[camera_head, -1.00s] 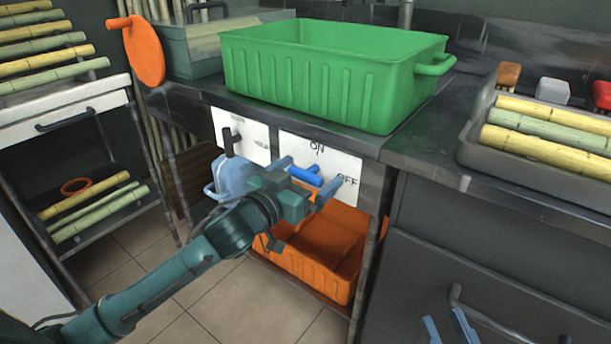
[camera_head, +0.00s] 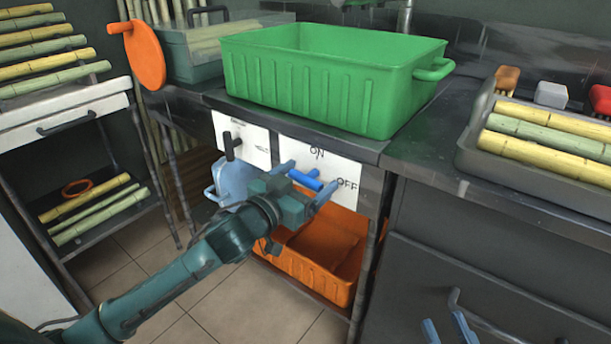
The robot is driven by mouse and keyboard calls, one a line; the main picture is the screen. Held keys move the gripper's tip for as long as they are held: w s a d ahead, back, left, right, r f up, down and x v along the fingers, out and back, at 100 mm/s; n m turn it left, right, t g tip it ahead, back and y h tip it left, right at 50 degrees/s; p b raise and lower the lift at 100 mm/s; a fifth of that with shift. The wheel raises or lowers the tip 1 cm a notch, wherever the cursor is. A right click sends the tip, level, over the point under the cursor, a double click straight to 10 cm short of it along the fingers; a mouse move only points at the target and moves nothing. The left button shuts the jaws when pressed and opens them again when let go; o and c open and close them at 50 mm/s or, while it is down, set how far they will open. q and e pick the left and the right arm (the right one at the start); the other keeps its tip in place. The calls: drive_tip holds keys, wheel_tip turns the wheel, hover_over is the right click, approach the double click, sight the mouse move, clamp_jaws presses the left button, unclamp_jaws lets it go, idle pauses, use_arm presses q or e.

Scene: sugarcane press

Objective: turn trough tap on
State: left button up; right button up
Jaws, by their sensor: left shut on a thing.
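The blue tap handle (camera_head: 305,180) sits on a white panel (camera_head: 328,167) marked ON above and OFF at the right. The handle lies nearly level, slanting down toward the OFF label. My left gripper (camera_head: 304,180) has its light blue fingers on either side of the handle and is shut on it. The gripper hides part of the panel's lower left. My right gripper (camera_head: 446,329) shows only its two blue fingertips at the bottom edge, apart with nothing visible between them.
A green trough (camera_head: 322,88) stands on the counter above the panel. An orange crate (camera_head: 310,275) sits below it. A second panel with a black lever (camera_head: 231,146) and a blue jug (camera_head: 232,178) are at the left. A grey tray (camera_head: 480,150) with cane stands right.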

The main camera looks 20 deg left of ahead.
use_arm(q)
drive_tip(key=shift+r+m+p, duration=0.2)
drive_tip(key=shift+m+p, duration=1.75)
drive_tip(key=shift+m, duration=0.15)
drive_tip(key=shift+m+p, duration=0.4)
drive_tip(key=shift+f+m+p, duration=0.1)
drive_tip(key=shift+m+p, duration=0.45)
drive_tip(key=shift+m, duration=0.35)
drive_tip(key=m+p, duration=0.2)
drive_tip(key=m, duration=0.2)
drive_tip(key=shift+d+f, duration=0.1)
drive_tip(key=shift+f, duration=0.05)
use_arm(e)
drive_tip(key=d+g+h, duration=0.1)
drive_tip(key=d+m+g+h, duration=0.1)
drive_tip(key=g+h, duration=0.1)
drive_tip(key=shift+d+f, duration=0.2)
drive_tip(key=shift+f, duration=0.2)
use_arm(q)
drive_tip(key=shift+m, duration=0.3)
use_arm(e)
drive_tip(key=shift+s+h, duration=0.1)
drive_tip(key=shift+h, duration=0.2)
use_arm(q)
drive_tip(key=o, duration=0.9)
drive_tip(key=shift+c, duration=0.2)
